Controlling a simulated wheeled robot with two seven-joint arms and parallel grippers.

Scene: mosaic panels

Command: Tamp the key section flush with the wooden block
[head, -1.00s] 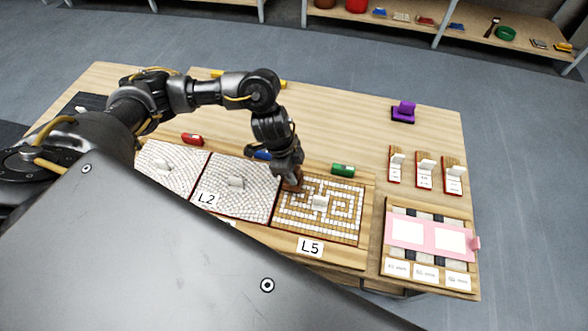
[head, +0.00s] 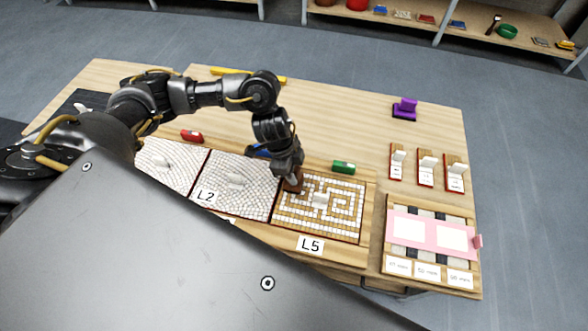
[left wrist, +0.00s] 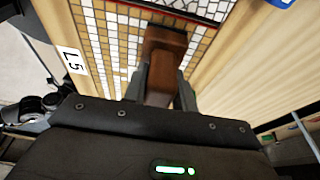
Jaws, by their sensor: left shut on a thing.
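The mosaic panel labelled L5 (head: 345,223), a white and tan key pattern in a wooden frame, lies at the front of the table. It also shows in the left wrist view (left wrist: 100,32). A pale raised tab (head: 320,200) is near its middle. My left gripper (head: 291,177) is shut on a brown wooden block (left wrist: 165,62), which also shows in the head view (head: 295,185). The block is over the panel's upper left corner; I cannot tell whether it touches the tiles. The gripper fingers (left wrist: 160,90) flank the block and hide tiles beneath. My right gripper is not in view.
Panel L2 (head: 232,190) and another pale panel (head: 165,165) lie to the left. A green block (head: 344,167) and a red block (head: 191,136) lie behind the panels. A pink frame (head: 431,233) is at right, a purple piece (head: 404,108) farther back. The back middle table is mostly clear.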

